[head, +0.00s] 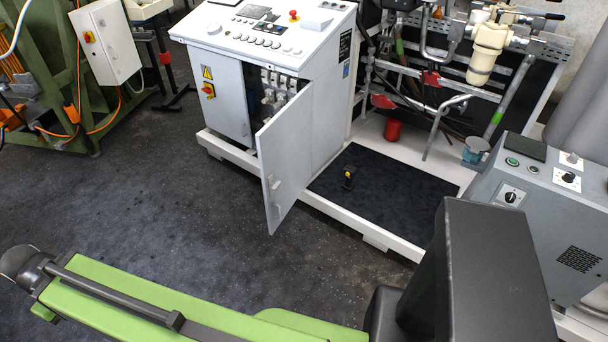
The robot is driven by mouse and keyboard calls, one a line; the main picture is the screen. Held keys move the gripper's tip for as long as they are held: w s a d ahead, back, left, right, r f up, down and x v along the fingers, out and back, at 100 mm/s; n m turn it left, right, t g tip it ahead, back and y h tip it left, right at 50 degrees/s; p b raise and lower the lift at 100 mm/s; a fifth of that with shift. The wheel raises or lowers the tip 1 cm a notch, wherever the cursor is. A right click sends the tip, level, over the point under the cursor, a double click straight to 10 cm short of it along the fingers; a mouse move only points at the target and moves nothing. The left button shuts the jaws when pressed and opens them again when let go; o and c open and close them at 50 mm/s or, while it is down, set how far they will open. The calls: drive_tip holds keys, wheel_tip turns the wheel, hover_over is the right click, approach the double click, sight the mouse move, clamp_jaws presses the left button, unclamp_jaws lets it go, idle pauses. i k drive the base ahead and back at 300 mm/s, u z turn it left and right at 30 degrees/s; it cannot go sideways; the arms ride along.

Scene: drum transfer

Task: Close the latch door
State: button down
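The latch door (288,155) is a light grey panel on the front of a white control cabinet (325,110). It stands open, swung out towards me, with its hinge side at the right of the opening. A small latch or handle (274,183) shows near its free edge. Electrical parts (278,90) show inside the opening. My green and black arm crosses the bottom of the view, well apart from the door. My gripper's fingers cannot be made out.
A closed panel (217,97) with a yellow warning sign is left of the opening. A black platform (385,200) with a white frame lies right of the door. A grey control box (535,195) stands at right. Dark floor (150,190) is clear in front and left.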

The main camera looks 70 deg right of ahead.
sight(284, 143)
drive_tip(key=u, duration=0.4)
drive_tip(key=k, duration=0.35)
drive_tip(key=z, duration=2.6)
drive_tip(key=i, duration=1)
drive_tip(key=u, duration=1.2)
drive_tip(key=k, duration=1.25)
drive_tip(key=u, duration=0.45)
